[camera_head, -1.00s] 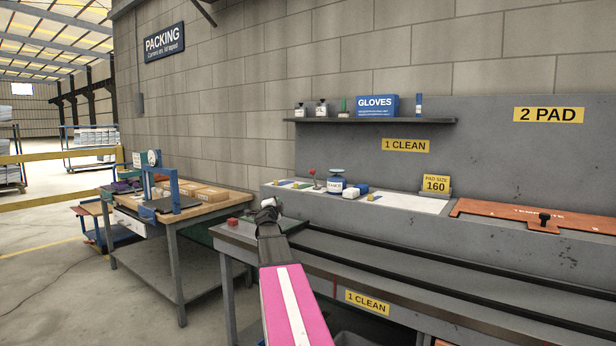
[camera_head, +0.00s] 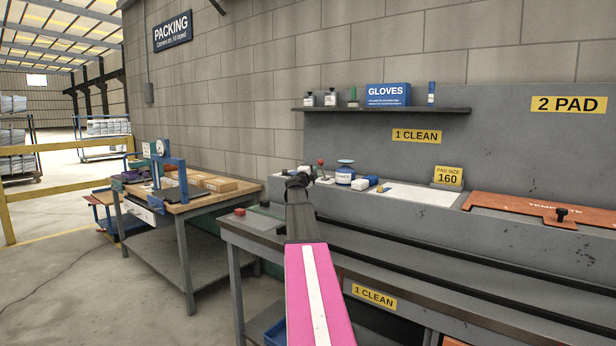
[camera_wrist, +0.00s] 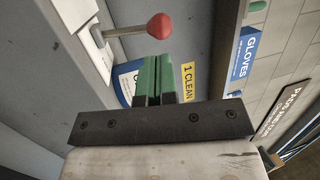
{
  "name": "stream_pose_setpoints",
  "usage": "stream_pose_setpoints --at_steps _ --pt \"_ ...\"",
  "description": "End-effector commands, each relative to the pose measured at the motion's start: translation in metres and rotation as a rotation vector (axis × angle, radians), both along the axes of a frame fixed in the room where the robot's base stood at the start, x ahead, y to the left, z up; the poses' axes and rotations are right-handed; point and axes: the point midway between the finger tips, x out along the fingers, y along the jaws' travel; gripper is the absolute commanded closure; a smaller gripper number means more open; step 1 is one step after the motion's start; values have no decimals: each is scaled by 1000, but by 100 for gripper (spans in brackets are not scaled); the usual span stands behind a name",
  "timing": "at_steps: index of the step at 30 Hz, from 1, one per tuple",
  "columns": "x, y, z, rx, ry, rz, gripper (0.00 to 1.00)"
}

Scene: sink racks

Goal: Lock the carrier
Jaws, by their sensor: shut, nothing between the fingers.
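A lever with a red knob (camera_head: 320,163) stands on the grey ledge, just right of my gripper (camera_head: 302,174) in the head view. In the wrist view the red knob (camera_wrist: 160,24) and its pale rod lie just beyond my green fingertips (camera_wrist: 153,72), apart from them. My gripper is shut and empty. I cannot pick out a carrier with certainty. My gripper hides part of the ledge's left end.
A blue and white jar (camera_head: 345,173) stands right of the lever, with small blocks beside it. A shelf (camera_head: 390,109) holding a GLOVES box (camera_head: 388,94) is above. A packing table (camera_head: 215,196) stands left, with open floor before it.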

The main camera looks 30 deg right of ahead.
Motion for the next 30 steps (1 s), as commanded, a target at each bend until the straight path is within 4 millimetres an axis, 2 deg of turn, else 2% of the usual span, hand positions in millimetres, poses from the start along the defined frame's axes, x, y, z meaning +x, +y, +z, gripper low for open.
stream_pose_setpoints --at_steps 3,9,30 --pt "16 -20 6 0 0 0 100" --pt "29 -41 11 0 0 0 100" --pt "31 -47 15 0 0 1 100"
